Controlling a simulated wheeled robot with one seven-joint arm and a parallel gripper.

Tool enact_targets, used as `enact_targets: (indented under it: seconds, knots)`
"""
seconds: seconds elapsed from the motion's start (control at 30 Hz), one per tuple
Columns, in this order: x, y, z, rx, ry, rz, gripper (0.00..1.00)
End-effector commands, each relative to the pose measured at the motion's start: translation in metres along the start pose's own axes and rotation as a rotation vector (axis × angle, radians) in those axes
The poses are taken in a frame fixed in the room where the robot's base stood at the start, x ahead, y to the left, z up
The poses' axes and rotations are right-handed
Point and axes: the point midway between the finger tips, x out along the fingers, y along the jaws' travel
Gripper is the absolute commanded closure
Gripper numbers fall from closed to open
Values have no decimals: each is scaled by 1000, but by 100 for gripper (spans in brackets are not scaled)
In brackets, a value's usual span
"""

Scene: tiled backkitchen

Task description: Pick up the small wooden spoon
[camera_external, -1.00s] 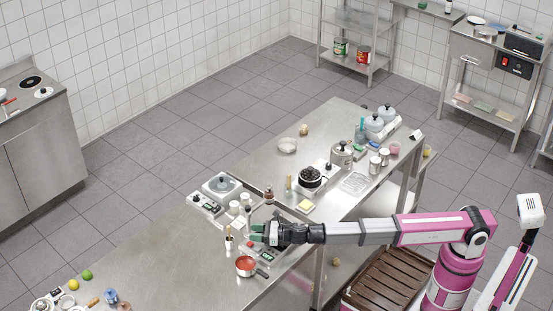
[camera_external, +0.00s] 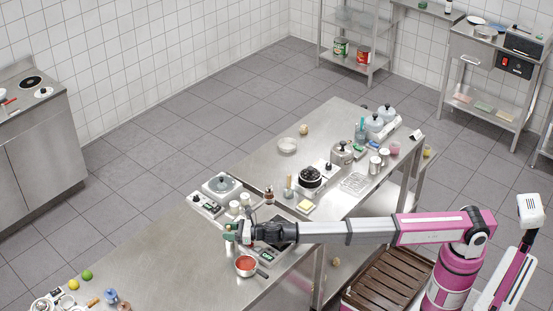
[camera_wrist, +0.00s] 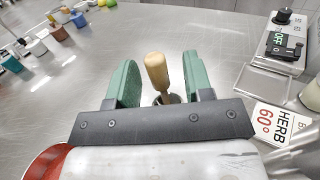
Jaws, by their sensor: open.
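The small wooden spoon shows as a pale wooden handle (camera_wrist: 157,72) in the wrist view. It stands up out of a small metal container (camera_wrist: 166,98), which is mostly hidden behind my gripper. My gripper (camera_wrist: 159,63) is open, with one green finger on each side of the handle. Gaps show between the handle and both fingers. In the external view my gripper (camera_external: 233,231) is low over the steel table, above the small container (camera_external: 228,248), and covers most of the spoon.
A pan of red sauce (camera_external: 246,265) sits close to my gripper. A scale or hotplate with a dial (camera_wrist: 283,42) and a card reading HERB 60° (camera_wrist: 283,125) are at the right in the wrist view.

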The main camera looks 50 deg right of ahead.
Motion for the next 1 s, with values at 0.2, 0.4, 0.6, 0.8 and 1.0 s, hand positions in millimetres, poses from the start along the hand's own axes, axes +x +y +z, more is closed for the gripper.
enact_targets:
  seconds: [0.2, 0.4, 0.6, 0.8, 1.0]
  knots:
    - [1, 0, 0, 0, 0, 0, 53]
    - [1, 0, 0, 0, 0, 0, 100]
    - [1, 0, 0, 0, 0, 0, 100]
    - [1, 0, 2, 1, 0, 0, 100]
    - [1, 0, 14, 1, -2, 0, 100]
